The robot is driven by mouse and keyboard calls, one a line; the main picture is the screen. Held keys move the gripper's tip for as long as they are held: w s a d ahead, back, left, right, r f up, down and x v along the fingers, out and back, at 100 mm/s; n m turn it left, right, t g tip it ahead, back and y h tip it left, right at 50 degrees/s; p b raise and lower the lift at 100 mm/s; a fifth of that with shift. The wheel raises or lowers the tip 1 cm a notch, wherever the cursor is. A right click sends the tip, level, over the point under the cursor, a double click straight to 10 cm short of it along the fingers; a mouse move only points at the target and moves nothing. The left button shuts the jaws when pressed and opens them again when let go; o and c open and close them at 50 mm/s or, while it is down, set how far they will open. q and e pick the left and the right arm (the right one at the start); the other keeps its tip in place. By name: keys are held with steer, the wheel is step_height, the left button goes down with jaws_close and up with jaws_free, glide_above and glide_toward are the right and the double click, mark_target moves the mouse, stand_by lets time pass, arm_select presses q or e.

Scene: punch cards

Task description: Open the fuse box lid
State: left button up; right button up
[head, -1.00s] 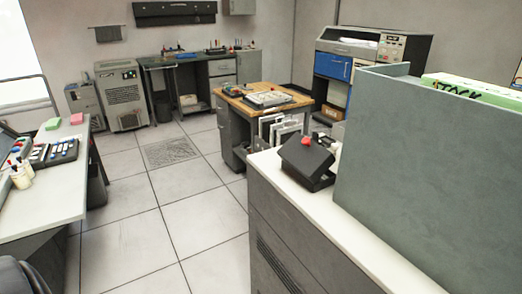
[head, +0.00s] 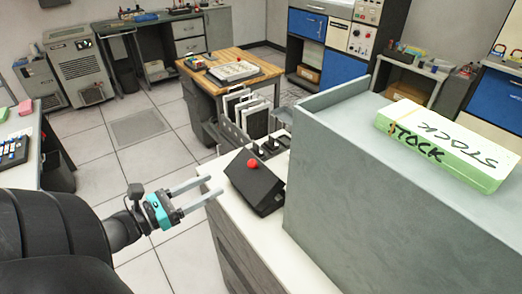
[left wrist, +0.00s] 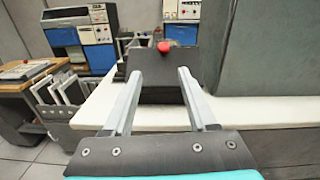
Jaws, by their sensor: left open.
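The fuse box is a dark box (head: 256,186) with a sloping top face and a red knob (head: 253,163) at its upper edge. It stands on a white cabinet top. The lid looks shut, though the seam is too small to make out. My left gripper (head: 212,187) is open and empty, to the left of the box and apart from it, with its fingers pointing towards it. In the left wrist view the box (left wrist: 163,94) shows ahead, between and beyond the fingers, with the red knob (left wrist: 164,47) on top. My right gripper is out of view.
A tall grey panelled block (head: 375,190) stands close to the right of the box, with a green and white STOCK card pack (head: 440,150) on it. Small dark fittings (head: 268,147) sit behind the box. A wooden-topped desk (head: 193,70) stands farther back. Open floor lies to the left.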

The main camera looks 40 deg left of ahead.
mark_target(250, 175)
arm_select(q)
steer(key=shift+m, duration=0.5)
steer(key=x, duration=0.5)
steer(key=r+x, duration=0.1)
steer(key=x, duration=0.4)
steer(key=p+x, duration=0.1)
steer(key=x, duration=0.4)
steer(key=shift+w+d+r, duration=0.2)
steer(key=shift+d+r, duration=0.05)
steer(key=shift+d, duration=0.15)
jaws_close()
stand_by(0.5)
